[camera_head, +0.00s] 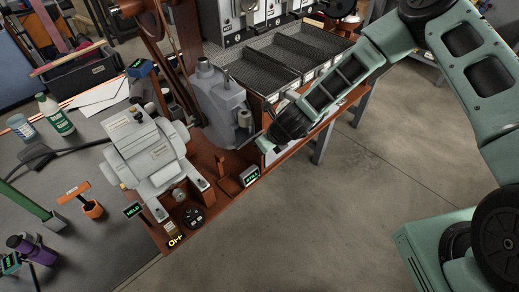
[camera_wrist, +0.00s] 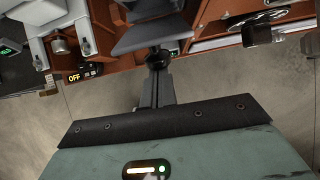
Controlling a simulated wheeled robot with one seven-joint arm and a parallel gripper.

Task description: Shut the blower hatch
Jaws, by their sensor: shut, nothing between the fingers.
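A grey cast housing (camera_head: 215,108), which looks like the blower, stands on the orange-brown bench frame in the middle of the head view. My gripper (camera_head: 261,137) reaches in from the right and its tip is close to the housing's right side. In the wrist view my gripper (camera_wrist: 157,55) is shut and empty, just below a flat grey panel (camera_wrist: 150,36) that slants across the top. This panel may be the blower hatch; I cannot tell how far open it stands. I cannot tell whether the fingers touch it.
A pale grey machine (camera_head: 150,150) sits left of the housing. A small lit display (camera_head: 250,176) stands on the frame's front edge, and an OFF label (camera_wrist: 82,76) shows in the wrist view. Dark trays (camera_head: 300,50) lie behind my forearm. The concrete floor in front is clear.

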